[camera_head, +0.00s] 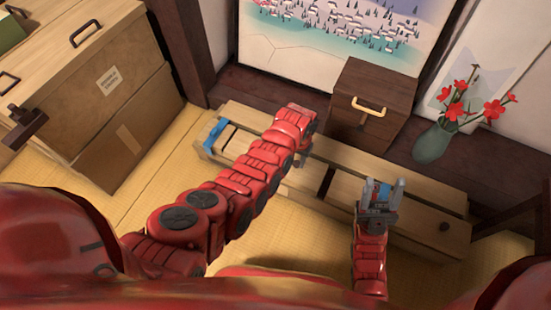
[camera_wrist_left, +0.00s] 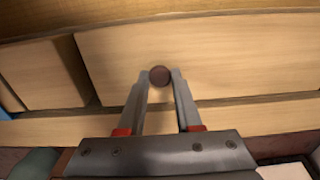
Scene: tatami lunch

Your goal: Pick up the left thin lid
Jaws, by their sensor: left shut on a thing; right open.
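A long low wooden box (camera_head: 420,240) stands on the tatami, with pale thin lids along its top. In the left wrist view my left gripper (camera_wrist_left: 160,79) is shut on a round dark brown knob (camera_wrist_left: 159,74) of a pale wooden lid (camera_wrist_left: 225,60), one finger on each side. The lid appears to lie on the box. In the head view my left arm covers much of that lid, and the fingers are mostly hidden.
A small dark drawer cabinet (camera_head: 362,88) stands behind the box. A green vase (camera_head: 434,143) with red flowers is at right. A blue item (camera_head: 214,133) lies at the box's left end. A wooden chest and cardboard box (camera_head: 125,140) are at left.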

